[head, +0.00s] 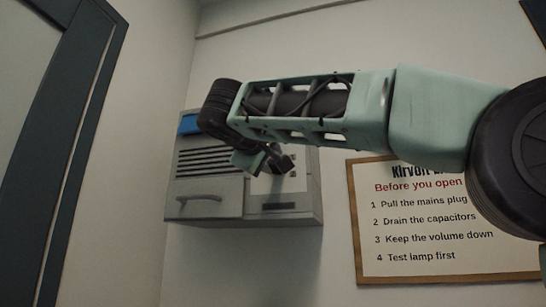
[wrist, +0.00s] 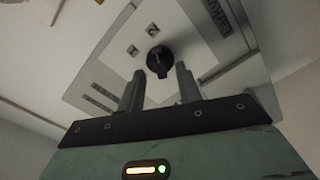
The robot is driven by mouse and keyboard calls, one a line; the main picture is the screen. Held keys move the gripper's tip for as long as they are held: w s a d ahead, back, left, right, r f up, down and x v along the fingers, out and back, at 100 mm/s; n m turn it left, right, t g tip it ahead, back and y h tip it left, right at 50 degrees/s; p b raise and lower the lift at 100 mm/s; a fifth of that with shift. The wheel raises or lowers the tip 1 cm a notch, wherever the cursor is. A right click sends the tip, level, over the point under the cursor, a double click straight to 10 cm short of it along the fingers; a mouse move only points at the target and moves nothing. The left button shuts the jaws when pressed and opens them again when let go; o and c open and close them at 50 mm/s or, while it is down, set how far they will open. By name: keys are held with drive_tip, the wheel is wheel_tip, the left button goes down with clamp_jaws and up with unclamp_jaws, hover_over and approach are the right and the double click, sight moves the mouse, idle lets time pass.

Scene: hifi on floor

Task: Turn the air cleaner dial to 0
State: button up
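The air cleaner (head: 205,190) is a grey wall-mounted box with dark slats and a handled drawer front. Its dial (wrist: 159,60) is a round black knob on a light panel in the wrist view. In the head view my gripper (head: 285,165) is in front of the box's right part and hides the dial. In the wrist view my two fingers are apart with nothing between them. The dial appears centred between the fingertips and a little beyond them; I cannot tell whether they touch it.
A blue item (head: 188,124) is at the box's upper left. A framed notice (head: 440,222) hangs on the wall to the right. A dark frame (head: 85,130) stands at the left. The wall below the box is clear.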

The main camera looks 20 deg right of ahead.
drive_tip(key=shift+x, duration=1.25)
clamp_jaws()
